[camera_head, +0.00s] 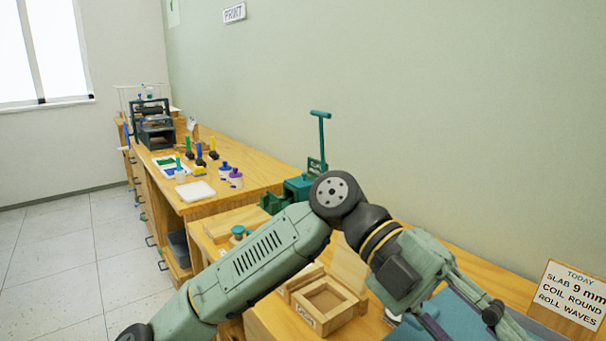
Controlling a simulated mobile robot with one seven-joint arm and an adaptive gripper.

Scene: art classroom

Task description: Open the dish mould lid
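A square wooden box with a recessed square middle and a small label on its front (324,302) sits on the wooden counter; it looks like the dish mould. A pale wooden panel (349,268) stands raised behind it, partly hidden by my arm. It may be the lid; whether it is hinged to the box is unclear. My arm crosses in front of the counter. My gripper (475,312) is at the lower right, right of the box and apart from it, over a blue-teal surface. Its fingertips are not clear, and I see nothing held in it.
A green press with a tall T-handle (320,140) stands behind my arm. A sign (571,297) stands at the right. Farther left, a counter holds paint bottles (235,179), a white slab (195,191) and a dark press (154,125). The floor at left is clear.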

